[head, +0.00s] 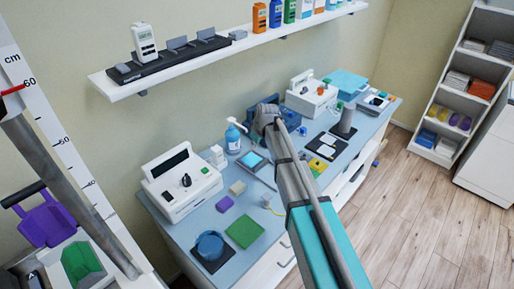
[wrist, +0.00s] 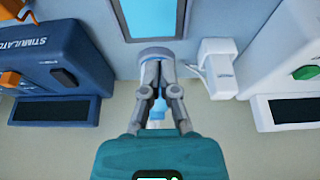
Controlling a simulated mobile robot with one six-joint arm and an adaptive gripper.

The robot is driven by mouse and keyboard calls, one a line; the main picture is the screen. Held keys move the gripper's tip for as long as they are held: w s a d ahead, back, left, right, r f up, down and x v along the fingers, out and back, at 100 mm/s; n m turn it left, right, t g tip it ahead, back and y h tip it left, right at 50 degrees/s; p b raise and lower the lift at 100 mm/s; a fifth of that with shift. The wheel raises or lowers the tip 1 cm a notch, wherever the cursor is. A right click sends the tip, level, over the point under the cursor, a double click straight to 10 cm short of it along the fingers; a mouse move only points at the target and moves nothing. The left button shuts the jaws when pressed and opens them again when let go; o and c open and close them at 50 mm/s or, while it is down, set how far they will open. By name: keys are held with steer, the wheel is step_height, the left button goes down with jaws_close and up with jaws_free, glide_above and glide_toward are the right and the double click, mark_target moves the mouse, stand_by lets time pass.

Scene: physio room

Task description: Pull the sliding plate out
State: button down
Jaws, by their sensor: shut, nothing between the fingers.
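I cannot tell for sure which part is the sliding plate; none stands out clearly in either view. My gripper (wrist: 155,58) is shut and empty in the wrist view, in front of the counter and wall. In the head view my gripper (head: 266,116) is over the back of the counter, its fingertips not clearly seen. A flat panel with a light blue screen (wrist: 155,14) lies ahead of the fingers, and it also shows in the head view (head: 253,161). A pale blue spray bottle (head: 233,139) stands left of my gripper.
The blue counter (head: 190,232) holds a white device (head: 183,185), a green pad (head: 245,231) and a blue round pot (head: 210,245). A dark blue stimulator (wrist: 55,65) is left in the wrist view. A wall shelf (head: 230,45) hangs above. The floor (head: 410,215) at right is clear.

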mark_target(248, 160)
steer(key=shift+b+x, duration=4.15)
steer(key=shift+x, duration=0.5)
steer(key=shift+s+d+r, duration=0.25)
steer(key=shift+s+d, duration=0.8)
steer(key=shift+d, duration=0.2)
steer(key=shift+s+d, duration=0.25)
steer(key=shift+d, duration=0.15)
